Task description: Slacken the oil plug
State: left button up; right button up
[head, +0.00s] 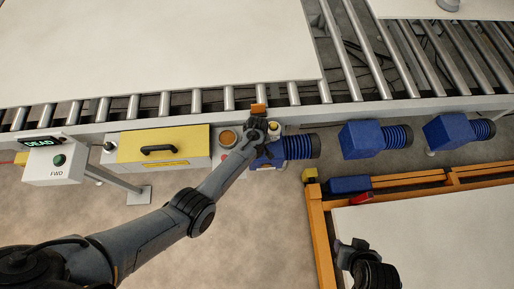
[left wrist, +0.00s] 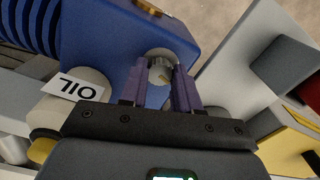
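The oil plug (left wrist: 161,72) is a small, round, pale metal knob with a tan mark on its face. It sits in a light round seat on the blue housing (left wrist: 115,40), near a white OIL label (left wrist: 78,87). My left gripper (left wrist: 160,68) has its two purple fingers on either side of the plug; whether they press on it cannot be told. In the head view the left gripper (head: 262,126) is over the blue unit (head: 270,156) below the conveyor edge and hides the plug. My right gripper (head: 352,245) is at the lower right, away from the unit; its fingers are unclear.
A yellow-topped box (head: 165,145) with a black handle and a panel reading DEAD (head: 50,160) are left of the unit. More blue motors (head: 372,138) are to its right. An orange frame (head: 322,225) around a pale board is at lower right. The conveyor (head: 200,100) runs behind.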

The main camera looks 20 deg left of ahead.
pick_arm(q)
jog(key=o, duration=0.5)
jog(key=shift+c, duration=0.2)
notch_tip(320, 180, up, 11)
jog(key=p, duration=0.3)
jog(key=shift+f, duration=0.15)
